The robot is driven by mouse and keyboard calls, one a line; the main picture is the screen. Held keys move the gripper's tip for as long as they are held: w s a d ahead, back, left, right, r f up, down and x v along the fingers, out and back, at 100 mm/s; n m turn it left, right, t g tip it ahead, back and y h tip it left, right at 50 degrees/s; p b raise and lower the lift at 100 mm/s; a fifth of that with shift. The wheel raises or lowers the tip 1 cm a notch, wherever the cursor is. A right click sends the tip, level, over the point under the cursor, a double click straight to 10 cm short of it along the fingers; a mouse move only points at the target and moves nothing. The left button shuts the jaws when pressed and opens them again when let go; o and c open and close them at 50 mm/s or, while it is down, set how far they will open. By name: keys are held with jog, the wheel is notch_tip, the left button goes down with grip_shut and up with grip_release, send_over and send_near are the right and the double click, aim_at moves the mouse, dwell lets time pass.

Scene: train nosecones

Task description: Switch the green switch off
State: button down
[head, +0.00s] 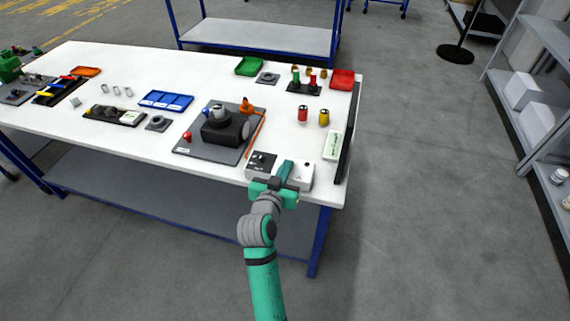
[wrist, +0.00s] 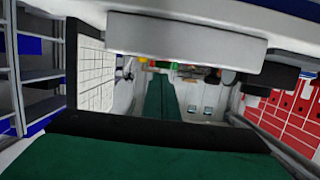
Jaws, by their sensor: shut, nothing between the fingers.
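My gripper (head: 286,166) is at the front right of the white table in the head view, its green fingers shut and empty. In the wrist view the shut fingers (wrist: 160,80) point away from the camera. A small black panel (head: 261,161) with light marks lies just left of the fingers, and a white box (head: 303,178) with a small dark spot lies just right of them. I cannot make out a green switch on either one. The fingers and wrist cover the gap between the two, and I cannot tell whether they touch anything.
A grey board (head: 190,145) with a black motor-like unit (head: 222,133) and an orange cable lies left of the gripper. A white-and-green device (head: 332,145) and an upright dark panel (head: 348,135) stand at the right edge. Red and yellow cylinders stand behind.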

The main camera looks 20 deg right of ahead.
jog(key=shift+f, duration=0.15)
jog(key=shift+s+f, duration=0.1)
jog(key=shift+f, duration=0.35)
jog(key=r, duration=0.4)
jog(key=shift+s+a+r, duration=0.1)
jog(key=shift+a+r, duration=0.1)
jog(key=shift+a, duration=0.05)
jog(key=f+v, duration=0.1)
jog(key=v, duration=0.9)
jog(key=shift+s+f, duration=0.25)
jog(key=shift+a+f, duration=0.1)
jog(key=shift+f, duration=0.05)
